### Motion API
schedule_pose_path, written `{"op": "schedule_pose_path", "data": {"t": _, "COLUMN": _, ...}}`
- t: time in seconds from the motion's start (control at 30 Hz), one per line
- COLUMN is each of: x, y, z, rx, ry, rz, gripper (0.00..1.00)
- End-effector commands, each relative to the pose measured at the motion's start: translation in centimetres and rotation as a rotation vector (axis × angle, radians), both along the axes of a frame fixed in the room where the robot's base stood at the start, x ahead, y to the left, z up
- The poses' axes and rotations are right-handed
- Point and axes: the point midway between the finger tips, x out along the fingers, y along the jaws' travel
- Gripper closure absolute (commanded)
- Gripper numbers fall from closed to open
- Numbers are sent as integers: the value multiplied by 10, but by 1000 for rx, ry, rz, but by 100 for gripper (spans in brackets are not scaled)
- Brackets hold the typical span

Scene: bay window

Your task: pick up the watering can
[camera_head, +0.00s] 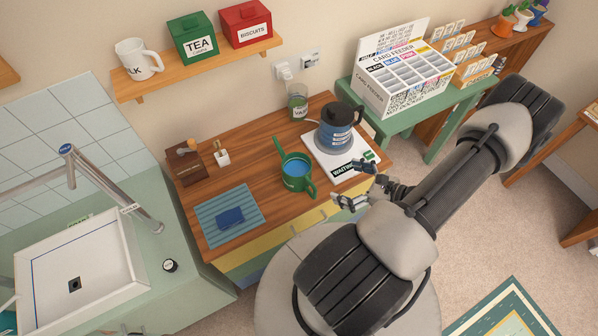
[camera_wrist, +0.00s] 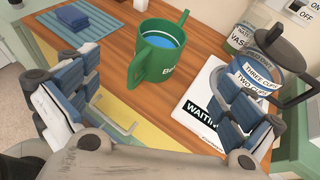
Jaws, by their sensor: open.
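The green watering can (camera_head: 297,183) stands upright on the wooden counter, with blue water showing inside and a long spout pointing up and back to the left. It also shows in the wrist view (camera_wrist: 152,66), ahead of my jaws, with its handle side facing me and part of a white label visible. My gripper (camera_head: 357,188) is open and empty, to the right of the can near the counter's front edge. In the wrist view its two fingers (camera_wrist: 165,95) stand wide apart, with the can beyond them and not touching.
A blue ribbed mat (camera_head: 215,202) with a folded dark blue cloth (camera_head: 230,217) lies left. A glass jar (camera_head: 298,104) stands behind.

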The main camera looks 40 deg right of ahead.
Motion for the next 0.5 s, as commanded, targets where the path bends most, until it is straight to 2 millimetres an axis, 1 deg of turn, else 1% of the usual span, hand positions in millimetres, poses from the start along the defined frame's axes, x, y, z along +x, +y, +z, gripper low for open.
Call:
{"op": "schedule_pose_path", "data": {"t": 0.07, "x": 2, "y": 1, "z": -5, "rx": 10, "ry": -4, "rz": -18, "gripper": 0}}
{"op": "schedule_pose_path", "data": {"t": 0.17, "x": 15, "y": 5, "z": -12, "rx": 11, "ry": -3, "rz": -16, "gripper": 0}}
{"op": "schedule_pose_path", "data": {"t": 0.5, "x": 81, "y": 21, "z": -40, "rx": 9, "ry": -2, "rz": -12, "gripper": 0}}
